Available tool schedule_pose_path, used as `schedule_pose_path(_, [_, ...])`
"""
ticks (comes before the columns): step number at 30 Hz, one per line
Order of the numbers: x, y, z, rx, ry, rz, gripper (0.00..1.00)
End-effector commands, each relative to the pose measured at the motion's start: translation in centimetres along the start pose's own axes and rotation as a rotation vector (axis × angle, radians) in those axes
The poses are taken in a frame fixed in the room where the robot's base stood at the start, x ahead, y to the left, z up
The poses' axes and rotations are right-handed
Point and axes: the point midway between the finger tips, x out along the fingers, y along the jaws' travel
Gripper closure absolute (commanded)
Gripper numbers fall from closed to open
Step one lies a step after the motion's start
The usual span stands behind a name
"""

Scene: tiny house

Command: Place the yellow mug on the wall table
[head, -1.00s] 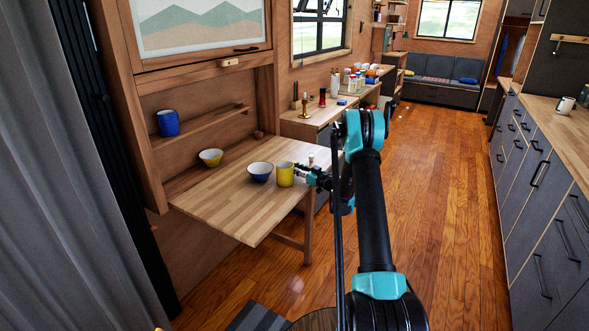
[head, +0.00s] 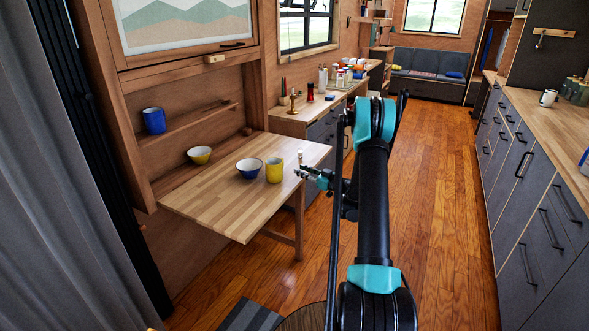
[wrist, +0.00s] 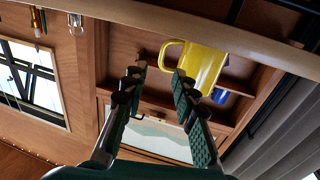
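The yellow mug (head: 274,170) stands upright on the wall table (head: 215,207), near its right edge.
A blue mug (head: 154,121) stands on the wall shelf (head: 188,123). A counter (head: 297,114) with bottles is behind. The wooden floor to the right is clear.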

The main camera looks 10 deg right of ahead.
Motion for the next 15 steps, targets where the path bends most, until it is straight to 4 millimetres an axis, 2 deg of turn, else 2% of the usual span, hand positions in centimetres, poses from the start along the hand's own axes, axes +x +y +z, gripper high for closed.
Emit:
schedule_pose_path(4, [-0.9,0.1,-0.4,-0.003,0.006,0.007,0.72])
schedule_pose_path(7, [-0.9,0.5,-2.6,-0.019,0.036,0.053,0.72])
schedule_pose_path(11, [-1.2,1.7,-8.4,-0.057,0.107,0.192,0.72])
schedule_pose_path(12, [-1.6,2.2,-10.4,-0.068,0.128,0.250,0.72])
schedule_pose_path(15, [-3.1,3.2,-14.9,-0.084,0.161,0.403,0.72])
